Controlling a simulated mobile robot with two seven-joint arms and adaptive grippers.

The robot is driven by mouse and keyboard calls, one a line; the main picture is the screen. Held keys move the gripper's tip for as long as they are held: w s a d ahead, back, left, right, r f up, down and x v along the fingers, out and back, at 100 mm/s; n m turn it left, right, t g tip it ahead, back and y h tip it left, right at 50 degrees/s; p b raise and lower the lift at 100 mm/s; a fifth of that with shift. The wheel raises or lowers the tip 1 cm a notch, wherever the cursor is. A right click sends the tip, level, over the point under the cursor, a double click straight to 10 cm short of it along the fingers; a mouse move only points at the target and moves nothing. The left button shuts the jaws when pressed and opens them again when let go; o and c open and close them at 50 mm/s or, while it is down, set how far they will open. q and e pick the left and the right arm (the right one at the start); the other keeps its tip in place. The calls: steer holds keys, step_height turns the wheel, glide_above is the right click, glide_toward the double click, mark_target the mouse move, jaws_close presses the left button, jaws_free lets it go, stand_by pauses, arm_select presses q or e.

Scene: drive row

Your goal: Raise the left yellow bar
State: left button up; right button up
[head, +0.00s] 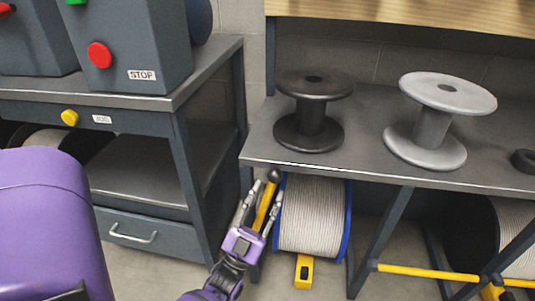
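The left yellow bar (264,208) has a dark round knob at its top end and stands tilted at the front edge of the right workbench, left of a cable reel. My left gripper (268,188) reaches up from below, with one finger on each side of the bar. A gap shows between the left finger and the bar; the right finger is close to it, and I cannot tell whether it touches. The gripper is open. The bar's lower end is hidden behind the gripper's palm. My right gripper is not in view.
A reel with blue flanges (315,215) stands close right of my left gripper, under the workbench (365,150). A dark spool (310,115) and a grey spool (430,125) stand on top. Another yellow bar (425,270) lies lower right. A drawer cabinet (150,235) is left.

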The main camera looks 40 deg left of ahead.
arm_select(q)
steer(key=v, duration=1.2)
stand_by(0.5)
